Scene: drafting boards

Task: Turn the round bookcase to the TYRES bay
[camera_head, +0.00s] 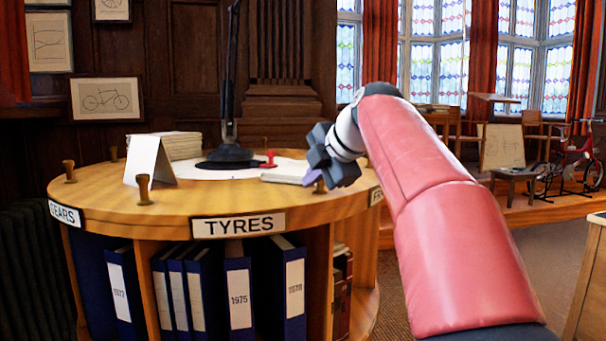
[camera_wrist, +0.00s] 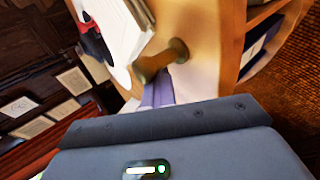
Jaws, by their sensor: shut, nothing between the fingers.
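The round wooden bookcase (camera_head: 205,205) stands at left centre in the head view. Its TYRES label (camera_head: 238,225) faces me above a bay of blue binders (camera_head: 239,290). A label ending in EARS (camera_head: 66,213) is at its left, and a partly hidden label starting with F (camera_head: 376,195) is at its right. Brass pegs (camera_head: 144,188) stand around the top's rim. My gripper (camera_head: 312,177) is shut and empty at the right rim. In the wrist view its purple fingers (camera_wrist: 158,92) are close beside a brass peg (camera_wrist: 158,62); I cannot tell whether they touch it.
On the bookcase top are a white folded card (camera_head: 148,160), a stack of papers (camera_head: 176,146), a black lamp (camera_head: 229,153) and a red stamp (camera_head: 268,160). A radiator (camera_head: 33,265) stands at left. A wooden cabinet (camera_head: 588,290) is at the right edge.

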